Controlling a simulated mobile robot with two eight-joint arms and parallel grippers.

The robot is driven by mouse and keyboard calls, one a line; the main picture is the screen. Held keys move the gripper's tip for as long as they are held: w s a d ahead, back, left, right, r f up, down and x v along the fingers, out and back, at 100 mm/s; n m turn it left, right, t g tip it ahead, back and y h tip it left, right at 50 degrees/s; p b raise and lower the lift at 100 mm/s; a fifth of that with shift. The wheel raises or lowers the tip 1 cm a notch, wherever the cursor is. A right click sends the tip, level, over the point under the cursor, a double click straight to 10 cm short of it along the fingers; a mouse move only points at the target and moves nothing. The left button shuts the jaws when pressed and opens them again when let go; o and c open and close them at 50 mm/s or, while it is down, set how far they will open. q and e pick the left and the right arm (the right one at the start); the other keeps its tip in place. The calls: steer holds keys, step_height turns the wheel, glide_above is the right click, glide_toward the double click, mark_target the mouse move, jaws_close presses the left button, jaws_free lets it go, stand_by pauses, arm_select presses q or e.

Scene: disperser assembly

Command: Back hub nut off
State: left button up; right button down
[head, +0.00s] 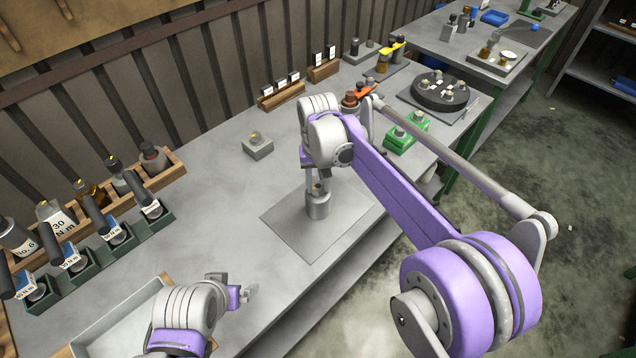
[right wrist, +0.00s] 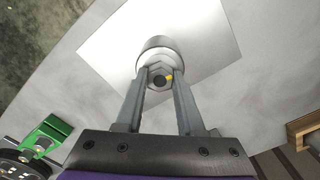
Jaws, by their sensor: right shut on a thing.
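A grey cylindrical hub (head: 318,207) stands upright on a flat grey plate on the bench. My right gripper (head: 318,188) points straight down over it. The right gripper is shut on this nut. I cannot tell whether the nut still touches the hub. My left gripper (head: 249,293) is low in the head view, away from the hub, over the bench near a tray; its jaw gap is unclear.
The grey plate (head: 285,228) has bare room around the hub. A small grey block (head: 257,146) stands behind it. Green holders with torque tools (head: 117,237) line the left. A green fixture (head: 405,133) and a black round disc (head: 440,92) are at the right. A tray (head: 120,325) lies at front left.

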mark_target(321, 188)
stand_by(0.4)
steer(key=c, duration=0.5)
jaws_free()
step_height(321, 188, up, 11)
steer(key=shift+f+p, duration=0.1)
steer(key=shift+p, duration=0.25)
steer(key=s+d+f+t, duration=0.2)
steer(key=s+d+t, duration=0.1)
steer(key=s+d, duration=0.85)
steer(key=s+d+f+t, duration=0.1)
steer(key=s+d+f, duration=0.1)
steer(key=s+f, duration=0.1)
steer(key=s+d+f, duration=0.2)
steer(key=s+f, duration=0.1)
steer(key=s, duration=0.3)
steer(key=s+d+f+t, duration=0.1)
steer(key=s+d+f, duration=0.1)
steer(key=s+f, duration=0.2)
steer(key=shift+s+f+m+t, duration=0.1)
steer(key=shift+s+m+t, duration=0.2)
steer(key=shift+s+m, duration=0.1)
